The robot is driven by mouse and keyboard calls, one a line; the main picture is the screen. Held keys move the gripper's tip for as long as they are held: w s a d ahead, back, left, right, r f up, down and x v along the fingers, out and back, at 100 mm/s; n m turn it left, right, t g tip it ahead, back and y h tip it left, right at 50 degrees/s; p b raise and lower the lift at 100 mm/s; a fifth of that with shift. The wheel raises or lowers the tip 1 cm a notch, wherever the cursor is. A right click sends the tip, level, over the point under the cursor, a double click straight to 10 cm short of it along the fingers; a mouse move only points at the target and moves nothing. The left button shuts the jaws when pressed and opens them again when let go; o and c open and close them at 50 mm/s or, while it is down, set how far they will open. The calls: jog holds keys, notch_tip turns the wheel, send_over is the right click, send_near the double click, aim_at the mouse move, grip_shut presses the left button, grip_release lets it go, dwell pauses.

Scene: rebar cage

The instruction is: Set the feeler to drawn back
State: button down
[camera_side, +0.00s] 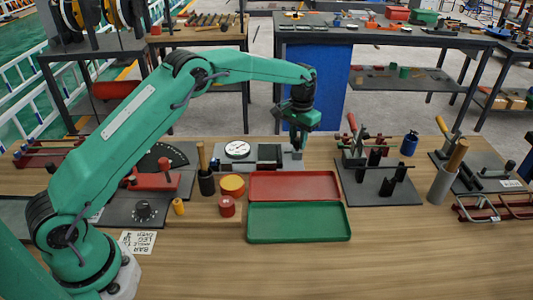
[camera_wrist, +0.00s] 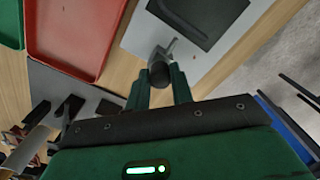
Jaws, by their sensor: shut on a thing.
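The gauge fixture is a light grey plate (camera_side: 222,164) at the back middle of the bench. It carries a round white dial (camera_side: 237,149) and a dark block (camera_side: 268,154). In the wrist view, a dark round knob on a short grey metal stem, apparently the feeler (camera_wrist: 159,70), stands at the plate's edge. My gripper (camera_side: 298,147) reaches down at the plate's right end. In the wrist view, the fingers of my gripper (camera_wrist: 160,80) are shut around the knob, one on each side. How far the feeler is out cannot be told.
A red tray (camera_side: 293,186) and a green tray (camera_side: 298,222) lie in front of the plate. A dark clamp stand (camera_side: 385,190) is to the right. A tool cup (camera_side: 206,181) and red and orange cylinders (camera_side: 232,185) stand to the left. The front bench is clear.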

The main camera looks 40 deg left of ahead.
jog(key=c, duration=1.2)
grip_release()
jog(key=shift+w+d, duration=0.15)
jog(key=shift+d, duration=0.05)
jog(key=shift+r, duration=0.1)
notch_tip(320, 180, up, 7)
jog(key=shift+r, duration=0.35)
jog(key=shift+r, duration=0.1)
